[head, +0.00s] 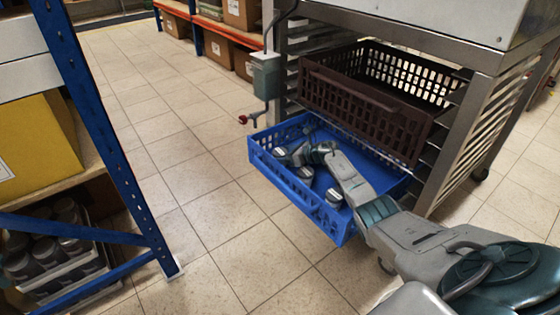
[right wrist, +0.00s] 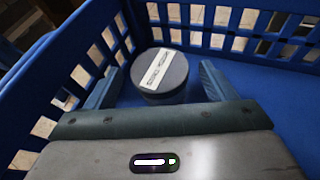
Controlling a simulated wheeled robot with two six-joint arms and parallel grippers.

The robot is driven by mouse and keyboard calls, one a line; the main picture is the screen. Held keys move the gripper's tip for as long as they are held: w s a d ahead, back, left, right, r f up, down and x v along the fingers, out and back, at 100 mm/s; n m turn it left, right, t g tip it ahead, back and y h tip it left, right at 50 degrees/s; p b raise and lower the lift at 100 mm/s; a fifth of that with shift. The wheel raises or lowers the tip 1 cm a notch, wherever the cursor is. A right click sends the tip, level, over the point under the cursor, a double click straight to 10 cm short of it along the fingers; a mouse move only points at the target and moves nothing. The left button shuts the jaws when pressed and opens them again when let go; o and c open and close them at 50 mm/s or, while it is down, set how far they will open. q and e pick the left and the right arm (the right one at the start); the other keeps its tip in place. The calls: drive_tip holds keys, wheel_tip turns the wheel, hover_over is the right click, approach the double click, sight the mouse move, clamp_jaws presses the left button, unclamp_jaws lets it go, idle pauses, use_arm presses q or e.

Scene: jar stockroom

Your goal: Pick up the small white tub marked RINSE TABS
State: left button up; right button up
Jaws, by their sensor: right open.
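In the right wrist view a small round tub (right wrist: 160,74) stands upright in the blue crate (head: 265,163), near a corner. Its lid looks grey in the shade and bears a white label with two short dark lines that I cannot read for certain. My right gripper (right wrist: 158,86) is open, one finger on each side of the tub; I cannot tell whether either touches it. In the head view my right gripper (head: 290,157) reaches into the crate's far left part, beside that tub (head: 281,151). My left gripper is out of view.
Two other small tubs (head: 305,173) (head: 334,196) stand in the crate nearer its front. A dark brown crate (head: 372,112) sits above in the metal rack (head: 455,125). A blue-framed shelf (head: 105,130) stands left; the tiled floor between is clear.

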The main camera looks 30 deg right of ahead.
drive_tip(key=shift+c, duration=0.3)
drive_tip(key=shift+r, duration=0.1)
drive_tip(key=c, duration=1.1)
